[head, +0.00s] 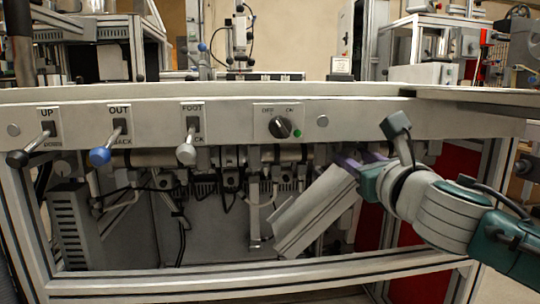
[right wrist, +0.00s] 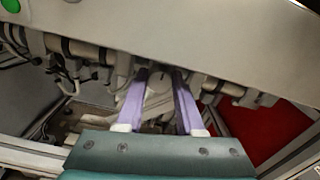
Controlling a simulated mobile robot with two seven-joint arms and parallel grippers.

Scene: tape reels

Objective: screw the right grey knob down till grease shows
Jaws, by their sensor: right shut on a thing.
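The right grey knob (right wrist: 158,92) shows in the right wrist view, between my two purple fingers and under the edge of the machine's front panel. My right gripper (right wrist: 159,76) is shut on it. In the head view my right gripper (head: 350,161) reaches in from the right, below the panel, and the knob cannot be made out there. No grease can be made out in either view. The left gripper is not in view.
The grey front panel (head: 360,122) runs just above my right gripper. It carries several levers, such as the blue-tipped one (head: 100,157), and a black rotary switch (head: 280,127). A slanted grey box (head: 313,212) is close to the gripper. Pipes and hoses crowd the space beneath.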

